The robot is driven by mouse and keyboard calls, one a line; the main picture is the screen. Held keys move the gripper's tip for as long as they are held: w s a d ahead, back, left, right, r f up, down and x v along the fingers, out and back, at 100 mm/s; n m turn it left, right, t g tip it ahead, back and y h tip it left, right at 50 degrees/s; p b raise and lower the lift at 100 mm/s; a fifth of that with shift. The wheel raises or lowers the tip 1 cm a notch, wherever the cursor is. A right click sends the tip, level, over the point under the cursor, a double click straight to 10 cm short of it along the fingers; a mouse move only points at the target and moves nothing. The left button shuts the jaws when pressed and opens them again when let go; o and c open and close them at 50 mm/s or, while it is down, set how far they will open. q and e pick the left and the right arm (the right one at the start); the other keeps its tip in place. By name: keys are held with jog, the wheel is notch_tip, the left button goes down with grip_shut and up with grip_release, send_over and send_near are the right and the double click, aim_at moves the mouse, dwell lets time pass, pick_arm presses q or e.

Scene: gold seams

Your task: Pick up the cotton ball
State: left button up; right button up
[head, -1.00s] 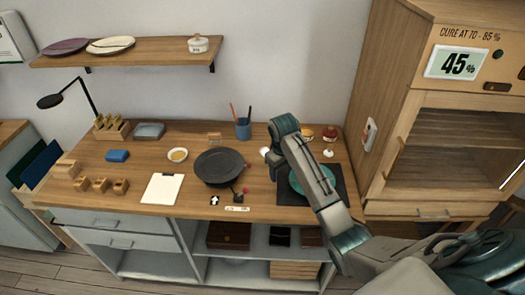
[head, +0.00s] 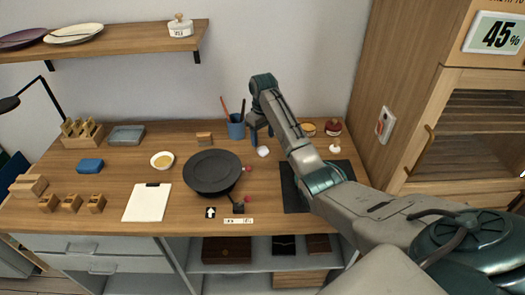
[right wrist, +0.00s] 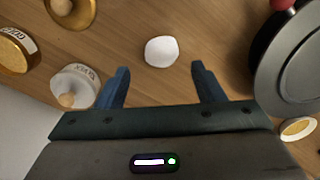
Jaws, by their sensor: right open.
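The cotton ball (head: 263,152) is a small white lump on the wooden desk, right of the dark round plate. In the right wrist view the cotton ball (right wrist: 161,51) lies just ahead of the fingertips, roughly centred between them and apart from both. My right gripper (head: 262,134) is low behind the ball in the head view, partly hidden by its own arm. In the wrist view the right gripper (right wrist: 160,70) is open, with two blue fingers and nothing between them. My left gripper is not in view.
The dark round plate (head: 210,172) stands left of the ball. In the wrist view a white lidded jar (right wrist: 75,86) and an amber jar (right wrist: 14,50) are left of the fingers. A black mat (head: 291,187) lies in front, partly under my arm. A wooden cabinet (head: 405,75) rises at right.

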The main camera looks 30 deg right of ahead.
aim_at(262, 148)
notch_tip(262, 148, down, 5)
jog(key=shift+a+f+p, duration=0.1)
jog(key=shift+p, duration=1.05)
jog(key=shift+f, duration=0.25)
jog(key=shift+w+f, duration=0.1)
jog(key=shift+c, duration=0.6)
jog(key=c, duration=0.9)
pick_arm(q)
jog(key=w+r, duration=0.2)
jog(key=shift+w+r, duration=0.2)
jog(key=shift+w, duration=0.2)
pick_arm(e)
jog(key=shift+c, duration=0.5)
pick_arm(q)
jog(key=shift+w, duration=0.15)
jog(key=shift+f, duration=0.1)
